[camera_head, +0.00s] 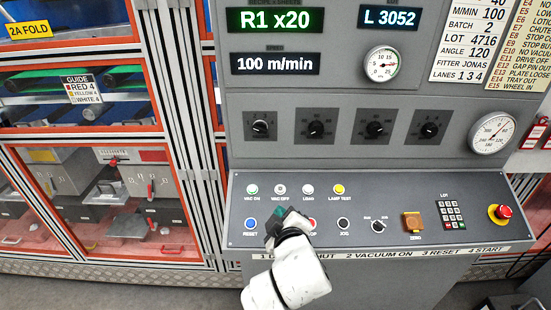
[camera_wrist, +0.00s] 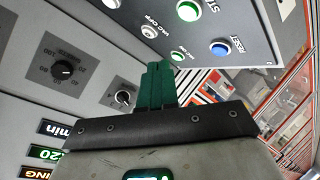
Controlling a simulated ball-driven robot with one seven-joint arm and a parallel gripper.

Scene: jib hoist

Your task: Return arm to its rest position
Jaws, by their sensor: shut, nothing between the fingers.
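My gripper (camera_head: 282,215) is in front of the lower left of the sloped control panel (camera_head: 390,215) in the head view. Its dark green fingers are together and hold nothing. It covers part of the lower button row, between the blue RESET button (camera_head: 250,224) and a red button (camera_head: 311,224). In the wrist view, the closed green fingers (camera_wrist: 158,85) point up past the dark wrist plate. The blue RESET button (camera_wrist: 219,48) and a green button (camera_wrist: 187,10) lie beyond them. I cannot tell whether the fingertips touch the panel.
A red emergency stop (camera_head: 502,212), a keypad (camera_head: 451,214) and an orange ZERO switch (camera_head: 412,222) are on the panel's right. Knobs (camera_head: 315,129) and gauges (camera_head: 381,64) are on the upright face above. An orange-framed glazed cabinet (camera_head: 100,200) stands at left.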

